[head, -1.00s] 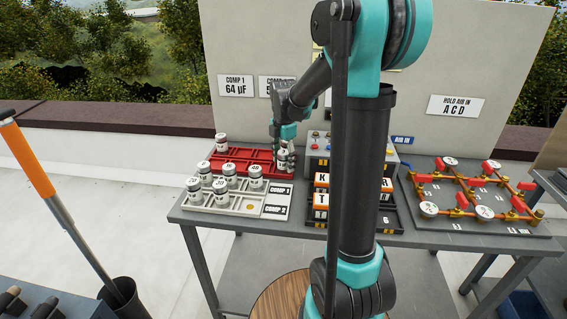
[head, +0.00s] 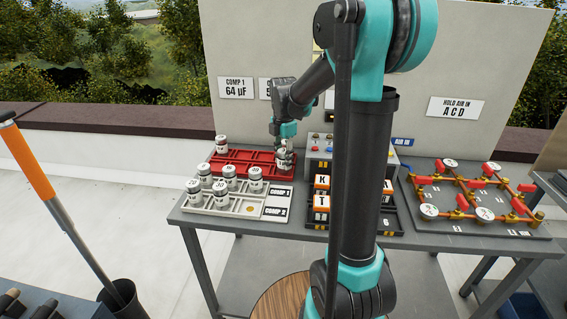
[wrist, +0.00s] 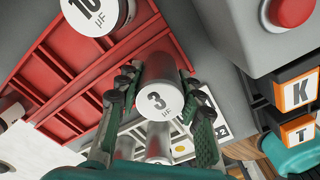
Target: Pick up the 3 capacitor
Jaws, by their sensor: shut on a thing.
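The 3 capacitor (wrist: 158,100), a silver cylinder with a white top marked "3 µF", is between the fingers of my gripper (wrist: 155,110) in the wrist view. The fingers are shut on its two sides. In the head view my gripper (head: 285,158) is at the right end of the red tray (head: 245,155), and the capacitor is mostly hidden by the fingers. I cannot tell whether its base is clear of the tray.
A 10 µF capacitor (wrist: 95,12) stands close by at upper left in the wrist view. Another capacitor (head: 222,143) stands at the red tray's left end. Several stand in the white tray (head: 245,208) in front. A control box (head: 320,146) and letter blocks (head: 321,182) are close on the right.

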